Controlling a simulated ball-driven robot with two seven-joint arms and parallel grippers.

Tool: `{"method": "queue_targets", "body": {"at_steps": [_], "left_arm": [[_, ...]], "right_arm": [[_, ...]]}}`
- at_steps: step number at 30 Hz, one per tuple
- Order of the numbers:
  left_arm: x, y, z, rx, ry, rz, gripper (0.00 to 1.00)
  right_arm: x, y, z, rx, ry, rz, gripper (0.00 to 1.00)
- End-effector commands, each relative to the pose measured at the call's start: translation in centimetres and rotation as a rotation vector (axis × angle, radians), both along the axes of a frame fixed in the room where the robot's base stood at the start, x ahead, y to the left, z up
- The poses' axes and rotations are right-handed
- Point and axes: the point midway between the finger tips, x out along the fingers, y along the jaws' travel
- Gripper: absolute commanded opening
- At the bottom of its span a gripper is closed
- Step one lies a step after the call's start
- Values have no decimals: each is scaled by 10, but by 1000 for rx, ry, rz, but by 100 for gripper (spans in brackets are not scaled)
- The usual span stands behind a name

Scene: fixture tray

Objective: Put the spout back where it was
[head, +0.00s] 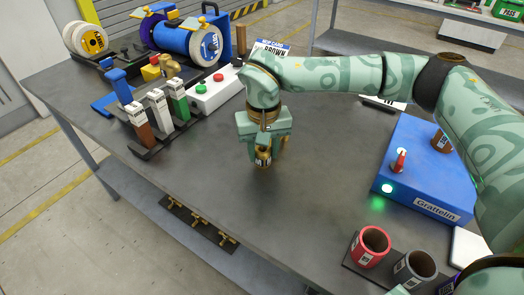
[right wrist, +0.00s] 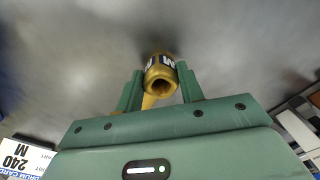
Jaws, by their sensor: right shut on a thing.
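The brass-coloured spout (head: 264,157), a short piece with a white-and-dark label, is held below my right gripper (head: 265,148) over the middle of the table. In the right wrist view the spout (right wrist: 161,77) sits between the two green fingers of my right gripper (right wrist: 160,88), with a round opening facing the camera. My right gripper is shut on it. Whether its lower end touches the table I cannot tell. My left gripper is not in view.
A blue Grattelin box (head: 415,175) with a lit green lamp stands right. Red (head: 371,246) and grey (head: 414,268) cups stand at lower right. Upright labelled tools (head: 160,110), a white button box (head: 216,92) and a blue reel (head: 187,41) crowd the back left. The table's middle (head: 210,175) is clear.

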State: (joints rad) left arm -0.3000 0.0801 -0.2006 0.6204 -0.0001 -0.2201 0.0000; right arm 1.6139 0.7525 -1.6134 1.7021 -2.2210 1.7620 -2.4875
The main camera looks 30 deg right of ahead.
Motion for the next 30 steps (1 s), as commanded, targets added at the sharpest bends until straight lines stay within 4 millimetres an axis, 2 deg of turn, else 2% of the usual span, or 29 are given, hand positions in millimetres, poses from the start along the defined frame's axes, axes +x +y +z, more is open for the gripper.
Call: {"method": "queue_targets", "body": {"at_steps": [9,10,12,22,26,30], "left_arm": [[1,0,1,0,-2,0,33],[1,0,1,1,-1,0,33],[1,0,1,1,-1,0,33],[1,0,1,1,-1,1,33],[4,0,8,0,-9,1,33],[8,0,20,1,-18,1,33]], "right_arm": [[1,0,0,0,-4,0,1],[0,0,-1,-1,-3,0,40],[0,0,-1,-1,-3,0,59],[0,0,2,0,-3,1,59],[0,0,23,-1,-7,0,59],[0,0,58,0,-10,0,59]]}}
